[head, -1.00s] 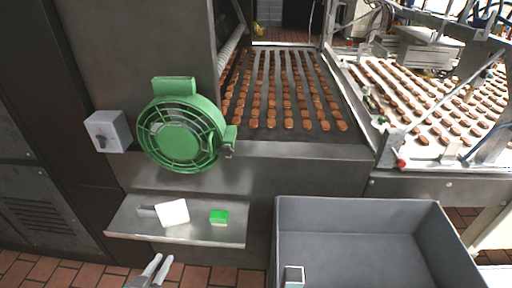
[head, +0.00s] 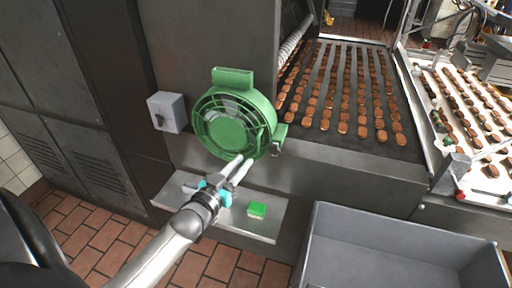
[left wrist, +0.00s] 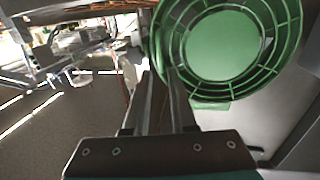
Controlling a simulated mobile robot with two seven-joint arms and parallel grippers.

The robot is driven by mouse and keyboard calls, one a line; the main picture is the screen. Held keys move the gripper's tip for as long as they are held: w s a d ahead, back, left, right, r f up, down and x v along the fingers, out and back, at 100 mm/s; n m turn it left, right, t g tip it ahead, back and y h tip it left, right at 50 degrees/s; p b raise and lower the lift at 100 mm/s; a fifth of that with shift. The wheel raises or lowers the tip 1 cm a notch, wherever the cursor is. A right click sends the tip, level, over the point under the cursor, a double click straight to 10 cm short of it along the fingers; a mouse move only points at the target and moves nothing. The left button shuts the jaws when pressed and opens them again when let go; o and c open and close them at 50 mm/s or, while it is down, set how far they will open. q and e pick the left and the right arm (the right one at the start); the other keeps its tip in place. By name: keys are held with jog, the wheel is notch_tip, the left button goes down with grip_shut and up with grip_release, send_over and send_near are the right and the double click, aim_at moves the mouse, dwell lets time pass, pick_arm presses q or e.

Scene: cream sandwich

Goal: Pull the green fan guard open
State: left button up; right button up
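The green fan guard (head: 229,126) is a round cage on the front of a green fan housing (head: 233,78) on the metal machine, and looks closed. My left gripper (head: 243,160) has its fingertips at the guard's lower right rim in the head view. Its two fingers stand slightly apart with nothing clearly between them. In the left wrist view, the guard (left wrist: 286,42) fills the upper right, and the fingers (left wrist: 161,72) overlap its left edge. I cannot tell whether they touch it. My right gripper is not in view.
A grey switch box (head: 166,112) is left of the fan. Below is a metal shelf (head: 262,232) with a green-topped block (head: 257,209). A grey bin (head: 400,245) stands at lower right. A conveyor with rows of brown biscuits (head: 340,90) runs behind.

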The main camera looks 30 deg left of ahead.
aim_at(258, 145)
pick_arm(q)
jog(key=shift+w+a, duration=0.15)
jog(key=shift+w, duration=3.85)
grip_shut()
